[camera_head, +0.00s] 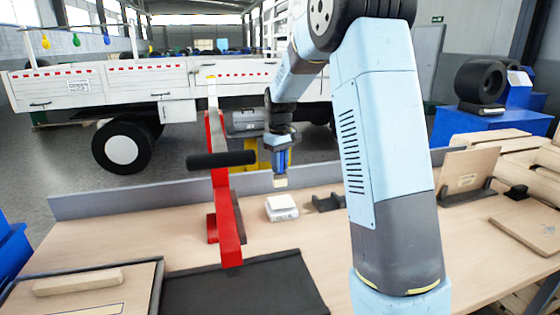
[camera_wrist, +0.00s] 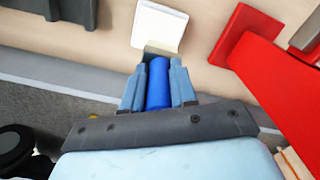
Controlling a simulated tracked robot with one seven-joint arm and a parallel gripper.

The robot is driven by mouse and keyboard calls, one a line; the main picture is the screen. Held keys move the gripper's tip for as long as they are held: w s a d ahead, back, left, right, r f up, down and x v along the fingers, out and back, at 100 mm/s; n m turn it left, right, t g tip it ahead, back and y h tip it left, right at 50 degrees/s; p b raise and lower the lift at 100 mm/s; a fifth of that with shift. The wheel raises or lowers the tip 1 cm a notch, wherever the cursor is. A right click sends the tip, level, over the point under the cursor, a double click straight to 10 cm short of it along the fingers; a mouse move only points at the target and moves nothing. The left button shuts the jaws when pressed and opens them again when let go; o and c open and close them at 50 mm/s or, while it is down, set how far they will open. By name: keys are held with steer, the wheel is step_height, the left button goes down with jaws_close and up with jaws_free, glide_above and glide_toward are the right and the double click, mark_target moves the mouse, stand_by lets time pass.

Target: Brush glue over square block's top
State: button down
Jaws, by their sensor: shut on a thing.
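The square block (camera_head: 281,207) is white and sits on the wooden bench, right of the red stand. In the wrist view its pale top (camera_wrist: 158,28) lies just beyond the brush tip. My gripper (camera_head: 281,165) is shut on the brush, which has a blue handle (camera_wrist: 158,84) and points down. The brush's pale tip (camera_head: 280,183) is above the far side of the block and appears apart from it. I cannot tell the exact gap. No glue can be made out on the block's top.
A red stand (camera_head: 222,180) with a black bar rises left of the block. A dark bracket (camera_head: 328,202) lies just right of it. A black mat (camera_head: 240,290) is in front. A wooden board (camera_head: 468,172) leans at the right. Bare bench shows between block and mat.

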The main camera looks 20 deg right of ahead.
mark_target(282, 178)
steer(key=shift+d+f, duration=0.15)
steer(key=shift+f, duration=1.25)
steer(key=shift+d+f, duration=0.1)
steer(key=shift+f, duration=1.25)
steer(key=shift+f, duration=1.05)
stand_by(0.4)
steer(key=shift+r, duration=3.55)
steer(key=shift+s, duration=0.1)
